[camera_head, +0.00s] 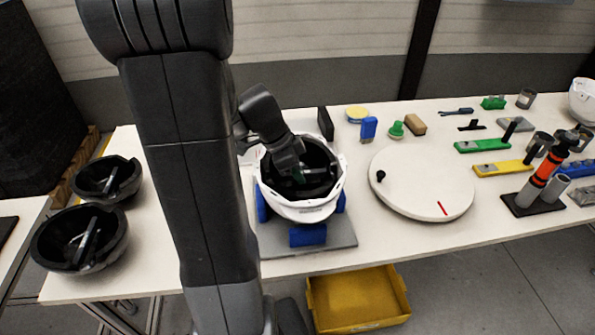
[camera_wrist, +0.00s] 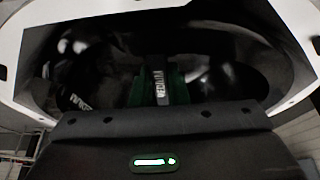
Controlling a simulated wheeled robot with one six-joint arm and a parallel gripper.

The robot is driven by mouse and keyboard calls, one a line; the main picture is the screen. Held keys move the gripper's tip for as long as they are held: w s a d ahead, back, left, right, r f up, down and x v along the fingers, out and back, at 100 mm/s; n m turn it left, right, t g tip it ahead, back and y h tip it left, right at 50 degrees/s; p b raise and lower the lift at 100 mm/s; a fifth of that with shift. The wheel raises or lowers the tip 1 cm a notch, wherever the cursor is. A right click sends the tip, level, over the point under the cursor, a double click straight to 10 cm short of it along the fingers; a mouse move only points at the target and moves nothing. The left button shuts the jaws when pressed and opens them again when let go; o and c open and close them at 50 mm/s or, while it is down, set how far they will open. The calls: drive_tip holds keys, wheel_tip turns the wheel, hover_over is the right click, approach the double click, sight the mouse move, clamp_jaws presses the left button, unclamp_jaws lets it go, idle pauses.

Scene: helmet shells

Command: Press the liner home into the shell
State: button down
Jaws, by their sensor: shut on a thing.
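The white helmet shell (camera_head: 303,211) sits open side up on blue supports on a grey plate, and its white rim also shows in the wrist view (camera_wrist: 297,30). The black liner (camera_head: 322,160) is inside the shell; its dark bowl fills most of the wrist view (camera_wrist: 232,62). My gripper (camera_head: 299,176) reaches down into the shell from above. In the wrist view its green-padded fingers (camera_wrist: 158,92) are shut on the liner's upright central bar. How deep the liner sits, and any gap under it, is hidden.
Two black liners (camera_head: 80,238) (camera_head: 107,180) with central bars lie at the table's left end. A white round turntable (camera_head: 420,182) stands to the right of the shell, with several tools beyond it. A yellow bin (camera_head: 358,299) is below the table's front edge.

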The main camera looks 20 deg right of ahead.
drive_tip(key=shift+f+b, duration=0.2)
drive_tip(key=shift+b, duration=0.1)
drive_tip(key=c, duration=1.4)
unclamp_jaws()
drive_tip(key=shift+r, duration=0.1)
drive_tip(key=shift+r+p, duration=0.2)
drive_tip(key=shift+p, duration=0.15)
drive_tip(key=v, duration=1.2)
